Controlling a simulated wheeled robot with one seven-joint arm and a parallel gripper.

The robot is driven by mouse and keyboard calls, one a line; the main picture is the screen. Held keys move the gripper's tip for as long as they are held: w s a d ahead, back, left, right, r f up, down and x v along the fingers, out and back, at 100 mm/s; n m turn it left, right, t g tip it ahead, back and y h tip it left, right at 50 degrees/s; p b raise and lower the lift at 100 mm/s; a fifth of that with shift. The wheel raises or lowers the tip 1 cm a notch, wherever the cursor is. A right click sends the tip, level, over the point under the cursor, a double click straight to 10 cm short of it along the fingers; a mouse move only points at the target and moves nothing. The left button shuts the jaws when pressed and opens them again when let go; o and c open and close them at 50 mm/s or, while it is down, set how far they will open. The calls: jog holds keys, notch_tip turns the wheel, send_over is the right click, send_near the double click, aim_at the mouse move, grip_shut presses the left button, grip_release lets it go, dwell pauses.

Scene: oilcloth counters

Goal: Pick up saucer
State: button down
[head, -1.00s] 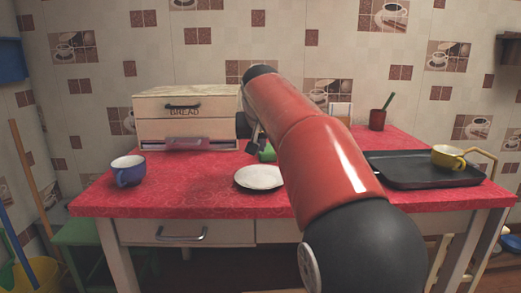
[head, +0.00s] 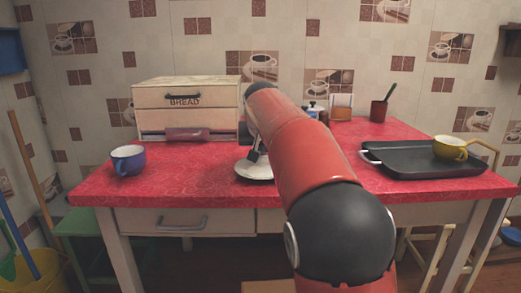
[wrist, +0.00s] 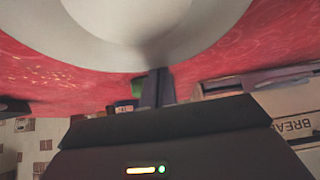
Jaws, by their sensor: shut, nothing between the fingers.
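The white saucer (head: 254,174) lies on the red oilcloth near the front middle of the table, partly hidden by my arm. In the wrist view the saucer (wrist: 205,40) fills the top of the picture, cut off by the frame's edge. My gripper (head: 254,155) is just over the saucer's far part in the head view. In the wrist view the fingers of my gripper (wrist: 157,88) are together and empty, near the saucer's rim. I cannot tell whether they touch it.
A blue cup (head: 128,160) stands at the left. A bread box (head: 186,108) is behind the saucer. A black tray (head: 405,163) bearing a yellow cup (head: 449,149) is at the right. A brown cup (head: 378,111) stands at the back. A green thing (wrist: 138,88) shows near the fingers.

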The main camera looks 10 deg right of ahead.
aim_at(261, 171)
jog(key=s+b, duration=0.1)
jog(key=s, duration=0.1)
jog(key=s+a+b, duration=0.1)
jog(key=s, duration=0.2)
jog(key=s+b, duration=0.1)
jog(key=s, duration=0.2)
jog(key=shift+s+a+f+b, duration=0.1)
jog(key=shift+s+a+b, duration=0.15)
jog(key=shift+a+b, duration=0.15)
jog(key=shift+s, duration=0.3)
